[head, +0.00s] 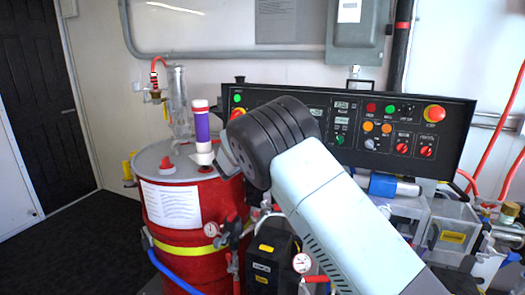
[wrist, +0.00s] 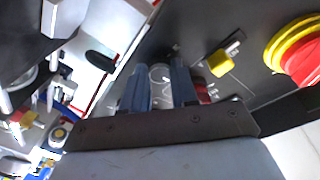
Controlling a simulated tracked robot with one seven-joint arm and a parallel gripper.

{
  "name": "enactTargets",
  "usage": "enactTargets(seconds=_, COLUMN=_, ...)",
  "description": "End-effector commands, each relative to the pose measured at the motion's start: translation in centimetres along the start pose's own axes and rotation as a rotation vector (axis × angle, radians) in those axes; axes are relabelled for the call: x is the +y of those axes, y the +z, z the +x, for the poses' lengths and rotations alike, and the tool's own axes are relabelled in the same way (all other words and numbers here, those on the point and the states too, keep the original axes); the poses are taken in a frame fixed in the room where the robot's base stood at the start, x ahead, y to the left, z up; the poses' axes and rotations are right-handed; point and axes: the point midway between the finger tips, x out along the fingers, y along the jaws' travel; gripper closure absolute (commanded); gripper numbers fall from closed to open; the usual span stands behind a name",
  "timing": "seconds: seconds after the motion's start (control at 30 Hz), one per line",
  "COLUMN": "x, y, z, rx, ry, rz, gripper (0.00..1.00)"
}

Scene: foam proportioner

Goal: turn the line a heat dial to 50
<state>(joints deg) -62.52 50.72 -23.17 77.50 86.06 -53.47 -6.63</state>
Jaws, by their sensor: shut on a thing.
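In the wrist view my gripper (wrist: 161,75) reaches to the black control panel (wrist: 245,80). Its two blue-grey fingers are shut on a pale grey round dial (wrist: 160,73) between them. I cannot read its label, pointer or setting, so I cannot confirm from lettering that it is the line A heat dial. In the head view the black panel (head: 455,135) stands across the middle. My arm covers part of its left half and hides the gripper and the held dial there.
In the wrist view a yellow button (wrist: 220,63) and a red emergency stop (wrist: 303,55) sit right of the fingers. In the head view a red drum (head: 195,210) carrying a purple-banded cylinder (head: 202,126) stands left of my arm.

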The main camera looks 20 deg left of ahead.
Motion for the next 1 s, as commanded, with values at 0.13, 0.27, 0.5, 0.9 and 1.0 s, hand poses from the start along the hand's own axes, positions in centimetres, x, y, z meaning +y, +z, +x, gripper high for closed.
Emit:
enactTargets(seconds=0.13, x=0.26, y=-0.09, z=0.27, rx=0.002, ry=0.029, rz=0.125, gripper=1.00)
enactTargets(seconds=0.27, x=0.18, y=-0.11, z=0.27, rx=0.002, ry=0.048, rz=0.225, gripper=1.00)
enactTargets(seconds=0.5, x=0.16, y=-0.08, z=0.23, rx=0.003, ry=0.073, rz=0.358, gripper=1.00)
enactTargets(seconds=0.9, x=0.25, y=-0.06, z=0.26, rx=0.004, ry=0.089, rz=0.439, gripper=1.00)
enactTargets(seconds=1.0, x=0.28, y=-0.05, z=0.26, rx=0.005, ry=0.090, rz=0.441, gripper=1.00)
